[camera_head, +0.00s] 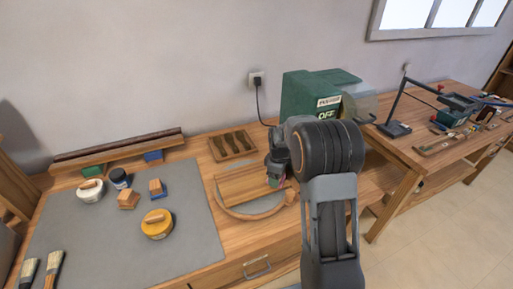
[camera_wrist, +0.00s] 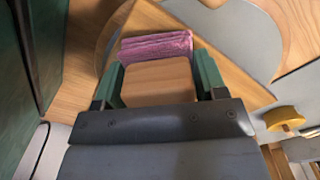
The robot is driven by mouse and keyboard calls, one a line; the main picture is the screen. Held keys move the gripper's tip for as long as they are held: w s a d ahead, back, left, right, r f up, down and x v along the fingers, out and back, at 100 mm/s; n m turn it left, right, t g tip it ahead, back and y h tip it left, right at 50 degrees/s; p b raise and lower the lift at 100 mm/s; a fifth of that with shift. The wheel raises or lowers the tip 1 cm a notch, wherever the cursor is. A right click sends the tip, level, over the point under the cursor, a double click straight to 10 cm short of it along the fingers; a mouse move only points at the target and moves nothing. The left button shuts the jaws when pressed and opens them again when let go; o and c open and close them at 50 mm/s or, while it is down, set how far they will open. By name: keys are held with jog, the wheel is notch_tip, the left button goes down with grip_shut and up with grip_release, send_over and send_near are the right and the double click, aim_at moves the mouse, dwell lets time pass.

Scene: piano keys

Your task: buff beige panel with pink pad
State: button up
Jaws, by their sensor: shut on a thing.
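My gripper (camera_wrist: 159,78) is shut on the wooden block of the pink pad (camera_wrist: 158,45), with a green finger on each side of the block. The pad's pink cloth face shows beyond the block in the wrist view. In the head view my gripper (camera_head: 276,170) is low over the right end of the beige panel (camera_head: 240,188), and only a sliver of pink shows there. The panel lies on the bench inside a curved wooden piece (camera_head: 245,214). My arm hides part of the panel's right end. I cannot tell whether the pad touches the panel.
A green machine (camera_head: 302,92) stands close behind my gripper. A wooden tray (camera_head: 232,145) lies behind the panel. The grey mat (camera_head: 110,240) at left holds tins, including a yellow one (camera_head: 157,224), blocks and brushes (camera_head: 50,268). A second bench (camera_head: 425,160) stands at right.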

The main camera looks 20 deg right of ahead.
jog(key=a, duration=0.4)
jog(key=shift+s+r, duration=0.25)
jog(key=shift+s, duration=0.05)
notch_tip(320, 180, up, 8)
jog(key=p, duration=0.5)
jog(key=shift+d+f, duration=0.1)
jog(key=shift+f, duration=0.05)
jog(key=shift+f, duration=0.1)
